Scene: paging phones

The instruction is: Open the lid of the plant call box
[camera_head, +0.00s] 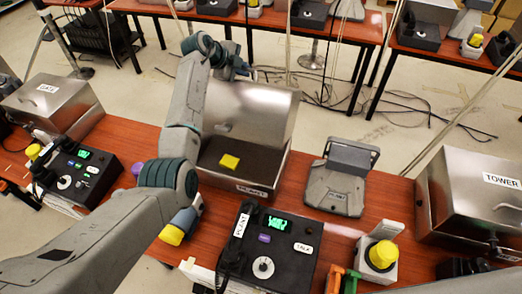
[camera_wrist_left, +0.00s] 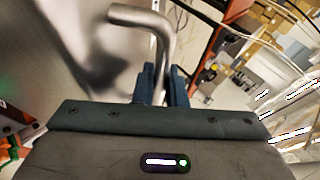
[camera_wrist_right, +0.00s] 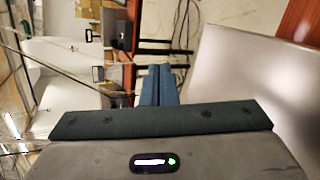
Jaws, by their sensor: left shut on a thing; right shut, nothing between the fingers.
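The plant call box (camera_head: 273,180) is a metal box at the middle of the red-brown table, with a small front label. Its lid (camera_head: 262,112) stands raised at the back, showing the dark inside with a yellow piece (camera_head: 229,162). My left gripper (camera_head: 243,72) is at the lid's upper edge. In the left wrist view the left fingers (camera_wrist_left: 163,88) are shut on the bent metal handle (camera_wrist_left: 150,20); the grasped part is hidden. My right gripper (camera_wrist_right: 165,85) is shut and empty in the right wrist view, beside a plain metal surface (camera_wrist_right: 250,75). It is not visible in the head view.
A black phone console (camera_head: 285,240) stands in front of the box. A grey device (camera_head: 341,180) stands right of it. Closed metal boxes stand at far left (camera_head: 50,100) and right, labelled TOWER (camera_head: 470,200). A yellow-topped button unit (camera_head: 379,258) is at front right.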

